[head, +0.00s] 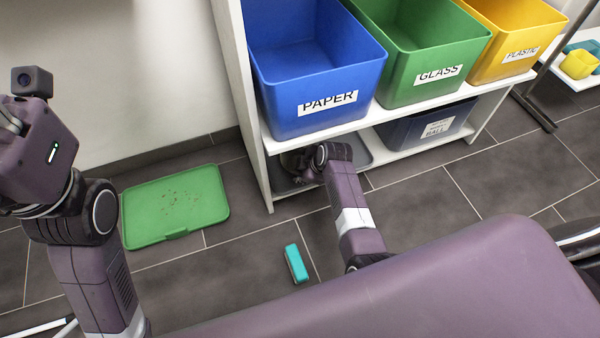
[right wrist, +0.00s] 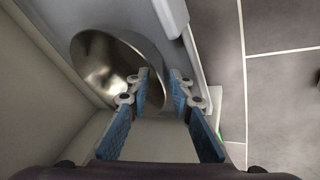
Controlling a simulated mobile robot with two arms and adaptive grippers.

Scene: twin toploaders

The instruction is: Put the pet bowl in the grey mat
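The pet bowl (right wrist: 103,65) is a shiny metal bowl in the right wrist view, its opening facing up and left. My right gripper (right wrist: 162,78) is open, with one fingertip over the bowl's opening and the other outside its wall; the rim lies between them. In the head view, my right gripper (head: 308,166) reaches into the lower shelf, and the bowl is mostly hidden there. The grey mat (head: 358,150) is a shallow tray on that shelf, partly covered by my arm. My left gripper (head: 10,122) is at the left edge, mostly cut off.
A green mat (head: 175,203) with brown crumbs and a teal block (head: 296,264) lie on the floor. Blue (head: 320,70), green (head: 425,55) and yellow (head: 505,35) bins stand on the shelf above my right gripper. A dark bin (head: 430,128) is on the lower shelf, right of the mat.

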